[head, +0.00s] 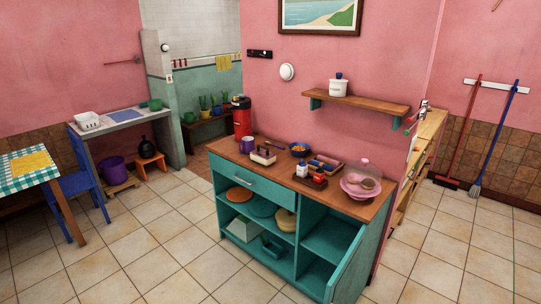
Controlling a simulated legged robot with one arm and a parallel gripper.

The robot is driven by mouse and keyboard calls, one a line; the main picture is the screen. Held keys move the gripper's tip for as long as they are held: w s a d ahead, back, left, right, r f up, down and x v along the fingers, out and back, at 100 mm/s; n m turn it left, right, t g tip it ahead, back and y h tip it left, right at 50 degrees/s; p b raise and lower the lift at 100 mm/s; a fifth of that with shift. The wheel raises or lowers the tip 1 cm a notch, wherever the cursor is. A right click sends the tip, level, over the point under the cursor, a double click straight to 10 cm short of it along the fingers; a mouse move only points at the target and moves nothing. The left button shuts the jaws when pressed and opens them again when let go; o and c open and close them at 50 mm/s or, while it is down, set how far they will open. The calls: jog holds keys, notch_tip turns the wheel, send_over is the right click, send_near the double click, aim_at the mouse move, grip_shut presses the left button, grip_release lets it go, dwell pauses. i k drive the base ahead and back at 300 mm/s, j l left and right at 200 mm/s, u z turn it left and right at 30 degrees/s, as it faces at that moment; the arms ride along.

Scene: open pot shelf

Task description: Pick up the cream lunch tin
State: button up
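A small cream box-like thing with a dark top or handle (263,156) stands on the wooden top of the teal cabinet (352,208), towards its left front. A rounded cream-yellow thing (286,220) sits on the open shelf inside the cabinet, under the top. A cream lidded pot with a dark knob (338,88) stands on the wall shelf. All are too small to tell surely which is the lunch tin. My gripper is not in view.
The cabinet top also holds a purple mug (247,145), a dark bowl (300,149), a red-and-white set on a tray (310,174) and a pink cake stand under a clear dome (361,184). A blue chair (78,193) stands left. The tiled floor (150,255) before the cabinet is clear.

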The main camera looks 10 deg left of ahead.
aim_at(263, 157)
jog(key=i+j, duration=0.3)
jog(key=i+j+z, duration=0.1)
jog(key=i+j, duration=0.55)
jog(key=j, duration=0.2)
jog(key=i+j+z, duration=0.1)
jog(key=i+j, duration=0.5)
jog(key=j, duration=0.2)
jog(key=i+j+z, duration=0.1)
jog(key=i+j, duration=0.15)
jog(key=j, duration=0.2)
jog(key=i+j, duration=0.3)
jog(key=i+j+z, duration=0.1)
jog(key=i+j, duration=0.15)
jog(key=j, duration=0.3)
